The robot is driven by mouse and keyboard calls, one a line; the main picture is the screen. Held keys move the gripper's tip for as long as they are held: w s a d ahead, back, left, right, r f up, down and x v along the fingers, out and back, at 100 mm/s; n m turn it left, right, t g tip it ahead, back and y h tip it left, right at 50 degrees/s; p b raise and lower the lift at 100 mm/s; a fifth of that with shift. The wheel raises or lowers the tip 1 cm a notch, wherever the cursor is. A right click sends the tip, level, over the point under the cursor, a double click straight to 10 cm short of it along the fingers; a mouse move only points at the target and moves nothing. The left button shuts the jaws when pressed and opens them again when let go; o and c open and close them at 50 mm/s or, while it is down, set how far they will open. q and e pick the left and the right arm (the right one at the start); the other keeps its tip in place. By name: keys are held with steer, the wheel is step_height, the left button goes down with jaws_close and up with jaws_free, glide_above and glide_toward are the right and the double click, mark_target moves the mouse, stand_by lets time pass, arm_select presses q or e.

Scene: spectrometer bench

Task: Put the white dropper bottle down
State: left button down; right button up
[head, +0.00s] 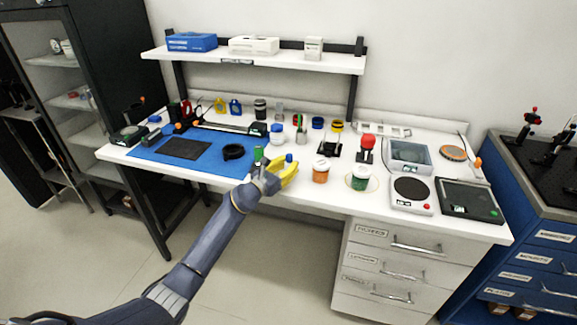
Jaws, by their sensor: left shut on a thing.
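My left gripper (281,174), with yellow fingers, is over the front edge of the white bench (222,188), near the blue mat's right end. It is shut on the white dropper bottle, of which a small blue top (289,158) shows above the fingers. The fingers hide most of the bottle, and I cannot tell whether its base touches the bench. My right gripper is not in view.
A green-topped item (258,155) stands close behind my left gripper. An orange jar (321,170) and a green jar (360,178) stand to the right. The blue mat (210,170) holds a black pad (185,149) and black ring (233,151). Scales stand further right.

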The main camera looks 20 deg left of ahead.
arm_select(q)
steer(key=shift+f, duration=0.1)
stand_by(0.3)
steer(key=c, duration=1.1)
jaws_free()
